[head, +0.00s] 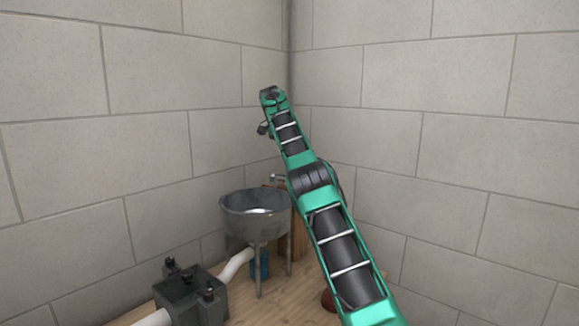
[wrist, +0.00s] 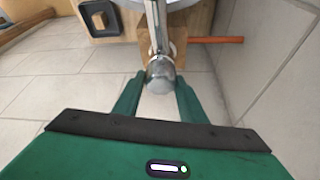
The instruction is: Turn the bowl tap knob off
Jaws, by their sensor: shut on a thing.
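The grey metal bowl (head: 232,207) stands on thin legs in the head view, left of my arm. A small part of the tap (head: 277,177) shows at its back right rim. In the wrist view the rounded metal tap knob (wrist: 161,70) sits at the end of a metal pipe, with the bowl's edge (wrist: 185,4) at the top. My gripper (wrist: 160,82) has its two green fingers on either side of the knob, shut on it. The gripper's fingers do not show in the head view.
A dark pump-like box (head: 190,295) with a white pipe (head: 237,263) stands on the wooden surface at lower left. Stone block walls meet in a corner behind. In the wrist view, an orange rod (wrist: 215,40) and a dark square frame (wrist: 99,18) lie beside a wooden post (wrist: 148,50).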

